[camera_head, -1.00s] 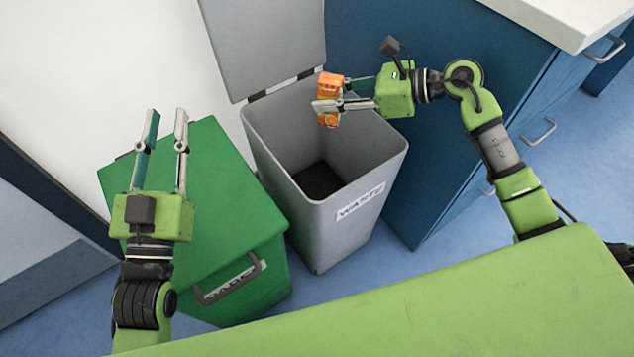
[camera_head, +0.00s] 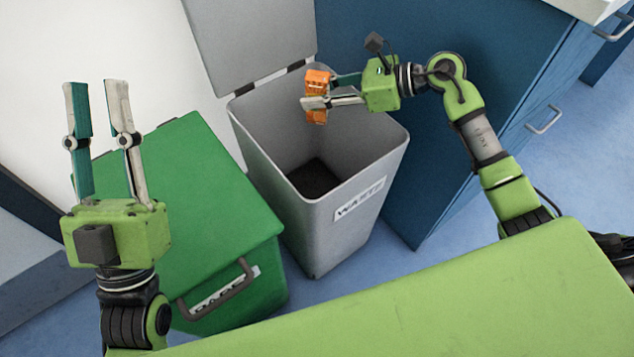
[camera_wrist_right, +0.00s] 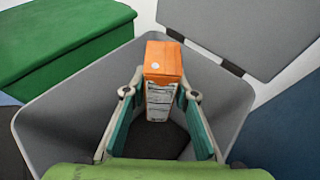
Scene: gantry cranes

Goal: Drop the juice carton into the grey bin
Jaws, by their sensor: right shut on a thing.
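The orange juice carton (camera_head: 317,80) is held between the fingers of my right gripper (camera_head: 318,98), over the opening of the grey bin (camera_head: 330,225). In the right wrist view the carton (camera_wrist_right: 162,62) stands upright between the two fingers (camera_wrist_right: 160,98), with its orange top and a printed white side showing. The bin's grey walls (camera_wrist_right: 60,120) surround it below. The bin's lid (camera_head: 250,40) is open and its front label reads WASTE. My left gripper (camera_head: 90,100) is open and empty, above the left part of the green bin.
A closed green bin (camera_head: 205,180) with a handle stands left of the grey bin. A blue cabinet (camera_head: 450,130) stands close on the right. A white wall is behind. Blue floor (camera_head: 590,150) is free at the right.

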